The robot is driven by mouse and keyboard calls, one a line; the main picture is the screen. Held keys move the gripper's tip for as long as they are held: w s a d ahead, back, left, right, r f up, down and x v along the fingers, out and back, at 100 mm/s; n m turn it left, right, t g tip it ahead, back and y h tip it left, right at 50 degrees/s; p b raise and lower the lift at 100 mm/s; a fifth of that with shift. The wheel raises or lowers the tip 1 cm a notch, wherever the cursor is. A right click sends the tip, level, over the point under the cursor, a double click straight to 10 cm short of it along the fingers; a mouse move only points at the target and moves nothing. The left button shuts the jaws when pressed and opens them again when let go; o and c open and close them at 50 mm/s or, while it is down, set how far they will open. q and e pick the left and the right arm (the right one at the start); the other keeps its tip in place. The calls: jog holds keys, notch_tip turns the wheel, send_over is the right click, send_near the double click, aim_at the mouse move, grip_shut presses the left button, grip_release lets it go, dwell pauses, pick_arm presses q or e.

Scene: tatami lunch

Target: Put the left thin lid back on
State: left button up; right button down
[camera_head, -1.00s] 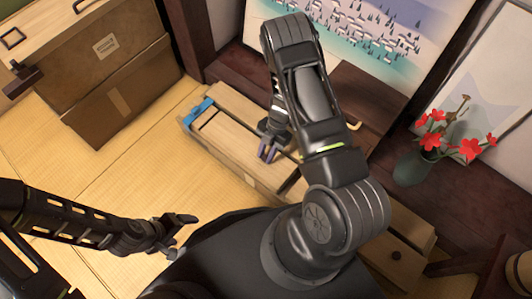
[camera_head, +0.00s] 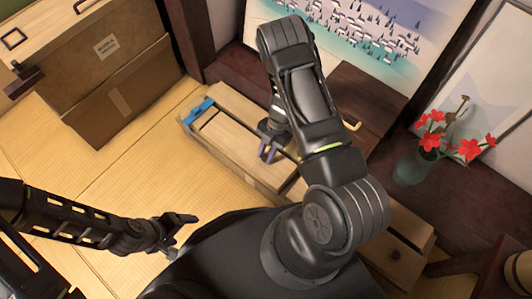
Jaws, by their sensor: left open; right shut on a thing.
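A long, low wooden box (camera_head: 235,174) lies on the floor at the centre, with a blue piece (camera_head: 198,109) at its far left end. A thin pale wooden lid (camera_head: 226,137) lies along its top, beside a dark gap near the blue piece. My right gripper (camera_head: 268,153) reaches down over the box and is shut on the lid, though its fingertip contact is hard to see. My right arm hides part of the box's right side. My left gripper (camera_head: 180,228) is open and empty, low over the mat and apart from the box.
A brown cardboard box (camera_head: 118,88) stands at the upper left. A green vase (camera_head: 413,168) with red flowers stands at the right on dark wood. A wooden drawer piece (camera_head: 398,250) shows at the lower right. The tatami (camera_head: 150,165) left of the long box is clear.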

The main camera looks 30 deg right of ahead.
jog(key=c, duration=1.1)
grip_release()
jog(key=s+p+v, duration=0.1)
jog(key=p+v, duration=0.1)
jog(key=v, duration=0.5)
jog(key=shift+w+r+p, duration=0.35)
jog(key=shift+w+r, duration=0.05)
jog(key=shift+w, duration=0.15)
jog(key=shift+d, duration=0.15)
